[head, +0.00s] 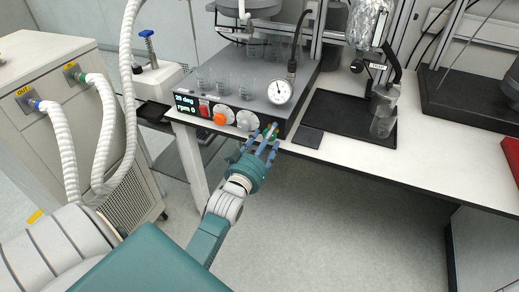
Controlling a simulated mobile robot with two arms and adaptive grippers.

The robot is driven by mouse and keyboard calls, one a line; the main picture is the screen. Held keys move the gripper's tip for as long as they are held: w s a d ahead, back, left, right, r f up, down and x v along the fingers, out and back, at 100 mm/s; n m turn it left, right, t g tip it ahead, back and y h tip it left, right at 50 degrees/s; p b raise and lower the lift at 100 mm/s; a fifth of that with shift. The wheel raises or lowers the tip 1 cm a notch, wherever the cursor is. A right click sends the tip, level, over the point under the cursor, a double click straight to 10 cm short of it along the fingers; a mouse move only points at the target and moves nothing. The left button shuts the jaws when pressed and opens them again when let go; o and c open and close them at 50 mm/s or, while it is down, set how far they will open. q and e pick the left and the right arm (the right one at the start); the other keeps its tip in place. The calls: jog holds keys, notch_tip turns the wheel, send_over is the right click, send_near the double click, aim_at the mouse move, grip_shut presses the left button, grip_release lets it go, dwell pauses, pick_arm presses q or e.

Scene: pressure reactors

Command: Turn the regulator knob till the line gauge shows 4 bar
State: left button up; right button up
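The line gauge (280,91) is a round white dial standing on the right end of the grey control box. Its needle is too small to read in bar. My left gripper (266,138) is at the right end of the box's front face, its fingers spread around a small knob-like part that they mostly hide. This looks like the regulator knob. I cannot tell whether the fingers press on it. My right gripper is not in view.
The box front carries a display (186,104), an orange knob (220,118) and a pale knob (247,120). Glass beakers stand on top. A black tray (335,128) with a glass vessel (383,122) lies to the right. Hoses hang at left.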

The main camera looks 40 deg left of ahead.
pick_arm(q)
jog(key=v, duration=1)
jog(key=shift+d, duration=0.1)
jog(key=s+d+f+m+g+h, duration=0.1)
jog(key=s+d+f+g, duration=0.2)
jog(key=f, duration=1)
jog(key=s+d+f+m+g+h, duration=0.1)
jog(key=s+d+f+g, duration=0.2)
jog(key=f, duration=0.9)
jog(key=s+d+f+m+g+h, duration=0.1)
jog(key=s+d+f+g+h, duration=0.2)
jog(key=f, duration=1)
jog(key=s+d+f+m+g, duration=0.2)
jog(key=s+d+f+g, duration=0.15)
jog(key=s+f, duration=1)
jog(key=s+f+m+g, duration=0.1)
jog(key=s+f+g, duration=0.1)
jog(key=s, duration=0.7)
jog(key=s+a+f+g+y, duration=0.1)
jog(key=s+f+g, duration=0.1)
jog(key=s+f, duration=0.3)
jog(key=s, duration=0.4)
jog(key=shift+s+m, duration=0.25)
jog(key=shift+m, duration=0.15)
jog(key=shift+a, duration=0.1)
